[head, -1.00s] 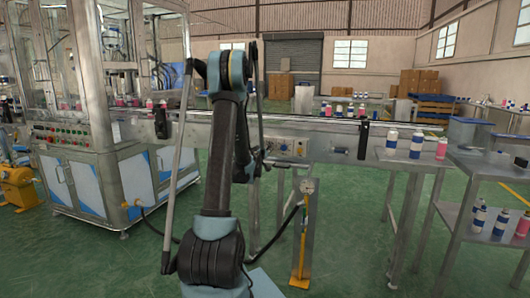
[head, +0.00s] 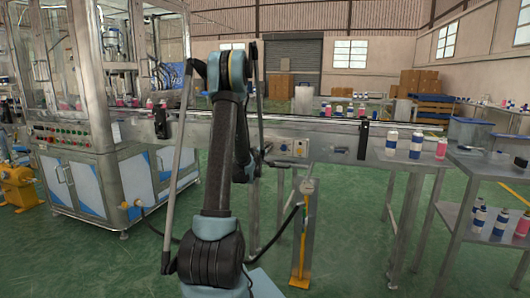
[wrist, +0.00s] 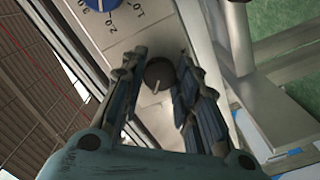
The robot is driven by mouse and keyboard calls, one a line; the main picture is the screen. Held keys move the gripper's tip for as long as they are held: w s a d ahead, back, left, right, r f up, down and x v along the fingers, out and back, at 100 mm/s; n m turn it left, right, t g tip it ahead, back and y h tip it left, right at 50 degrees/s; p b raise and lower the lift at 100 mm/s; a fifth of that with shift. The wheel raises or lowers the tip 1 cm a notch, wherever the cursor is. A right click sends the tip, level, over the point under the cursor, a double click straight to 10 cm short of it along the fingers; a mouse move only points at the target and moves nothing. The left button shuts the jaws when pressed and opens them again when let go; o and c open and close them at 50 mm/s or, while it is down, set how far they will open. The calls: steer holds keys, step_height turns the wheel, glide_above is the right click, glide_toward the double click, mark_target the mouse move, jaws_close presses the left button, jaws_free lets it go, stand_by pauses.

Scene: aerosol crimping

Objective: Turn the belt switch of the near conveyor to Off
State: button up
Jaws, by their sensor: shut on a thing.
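The belt switch (wrist: 160,74) is a round black knob with a pale pointer mark on a light metal panel, in the middle of the wrist view. The pointer slants toward the lower part of that view. My gripper (wrist: 158,62) is shut on this knob, one dark finger on each side. The near conveyor (head: 335,133) crosses the head view, with its control panel (head: 293,148) on the front side. In the head view my arm hides the knob and most of my gripper.
A blue dial (wrist: 100,3) with a printed scale sits on the same panel. A pedestal with a yellow part (head: 302,240) stands below the conveyor. A table (head: 405,163) with several bottles stands at right. A glazed machine (head: 85,150) stands at left.

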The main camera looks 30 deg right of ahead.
steer(key=shift+w+a, duration=0.25)
steer(key=o, duration=1.1)
steer(key=shift+f, duration=0.1)
steer(key=shift+c, duration=0.2)
steer(key=shift+s+d, duration=0.1)
steer(key=v, duration=1.2)
